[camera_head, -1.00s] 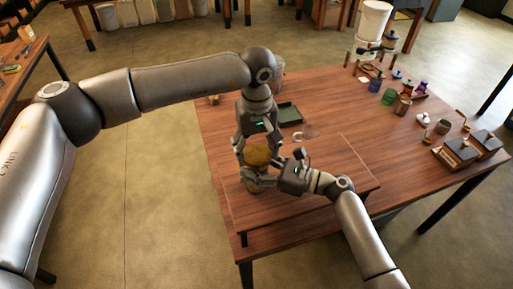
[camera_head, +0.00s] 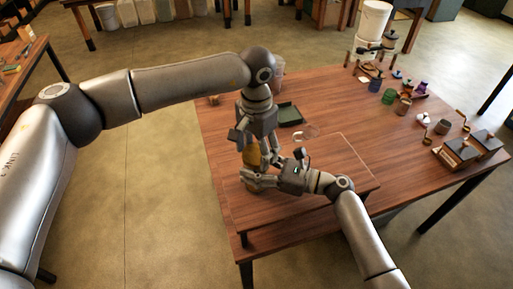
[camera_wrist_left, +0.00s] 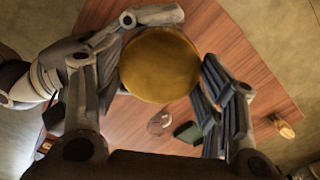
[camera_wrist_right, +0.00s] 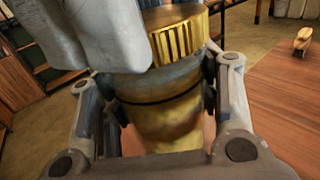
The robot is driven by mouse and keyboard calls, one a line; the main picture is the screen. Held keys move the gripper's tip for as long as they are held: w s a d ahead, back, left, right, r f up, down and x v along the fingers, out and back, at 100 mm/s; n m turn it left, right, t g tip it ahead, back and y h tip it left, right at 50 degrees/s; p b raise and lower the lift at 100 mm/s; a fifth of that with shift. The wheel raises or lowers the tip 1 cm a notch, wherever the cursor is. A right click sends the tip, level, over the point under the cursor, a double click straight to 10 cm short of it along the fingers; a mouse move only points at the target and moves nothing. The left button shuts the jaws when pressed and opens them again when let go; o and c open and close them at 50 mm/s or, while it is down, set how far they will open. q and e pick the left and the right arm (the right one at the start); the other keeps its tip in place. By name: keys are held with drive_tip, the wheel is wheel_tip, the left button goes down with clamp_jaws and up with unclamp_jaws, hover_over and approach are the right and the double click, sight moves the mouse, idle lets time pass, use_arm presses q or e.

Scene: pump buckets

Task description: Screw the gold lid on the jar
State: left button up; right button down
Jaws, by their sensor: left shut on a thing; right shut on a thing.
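The gold lid (camera_head: 253,157) with a ribbed side sits on top of the jar (camera_wrist_right: 165,100) in the right wrist view, where the lid (camera_wrist_right: 182,42) is partly covered by a left finger. In the left wrist view the round lid top (camera_wrist_left: 160,65) lies between the fingers. My left gripper (camera_head: 250,152) comes from above and is shut on the lid. My right gripper (camera_head: 257,180) comes from the side, lower down, and is shut on the jar body, with a finger on each side. How far the lid is threaded cannot be seen.
The jar is over a low raised wooden board (camera_head: 340,180) on the table. A dark green tray (camera_head: 290,115) and a clear glass item (camera_head: 307,131) lie behind. Several small jars and boxes, including a green jar (camera_head: 389,97), stand at the right. The table's middle right is mostly clear.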

use_arm(q)
drive_tip(key=o, duration=0.7)
drive_tip(key=shift+o, duration=0.2)
drive_tip(key=shift+r, duration=0.1)
drive_tip(key=shift+r, duration=2.15)
drive_tip(key=shift+c, duration=0.4)
